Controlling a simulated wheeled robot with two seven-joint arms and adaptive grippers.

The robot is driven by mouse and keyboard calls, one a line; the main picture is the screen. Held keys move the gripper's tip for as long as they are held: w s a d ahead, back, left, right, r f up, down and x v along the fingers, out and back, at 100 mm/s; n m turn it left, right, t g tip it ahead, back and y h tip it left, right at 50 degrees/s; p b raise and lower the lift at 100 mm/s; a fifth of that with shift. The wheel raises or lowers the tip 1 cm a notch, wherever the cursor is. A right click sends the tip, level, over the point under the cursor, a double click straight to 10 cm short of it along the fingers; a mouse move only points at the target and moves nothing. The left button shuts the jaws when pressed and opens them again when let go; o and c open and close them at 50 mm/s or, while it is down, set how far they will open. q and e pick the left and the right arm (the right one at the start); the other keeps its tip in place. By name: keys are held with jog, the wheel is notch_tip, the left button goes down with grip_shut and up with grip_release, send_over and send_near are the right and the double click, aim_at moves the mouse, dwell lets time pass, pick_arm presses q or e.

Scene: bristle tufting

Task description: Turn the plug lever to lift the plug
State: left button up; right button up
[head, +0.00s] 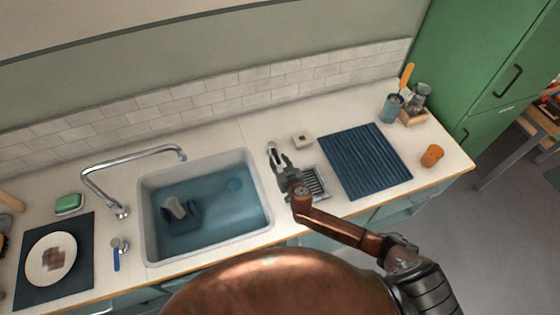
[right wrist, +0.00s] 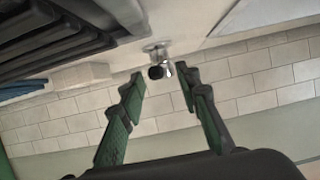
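A small metal lever with a dark round end (right wrist: 158,56), apparently the plug lever, stands on the counter right of the sink. It also shows in the head view (head: 271,146), just beyond my right gripper (head: 277,160). In the right wrist view, my right gripper (right wrist: 161,76) is open, with its green fingers apart and the lever between and just beyond their tips. I cannot tell whether they touch it. A round disc (head: 234,185), apparently the plug, lies under bluish water in the sink (head: 153,245). My left gripper is not in view.
A metal grate (head: 316,184) lies under my right arm, beside a dark ribbed mat (head: 365,160). A small white block (head: 302,139) stands near the lever. The tiled wall (head: 230,110) is close behind.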

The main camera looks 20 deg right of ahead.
jog(key=shift+c, duration=0.4)
grip_shut()
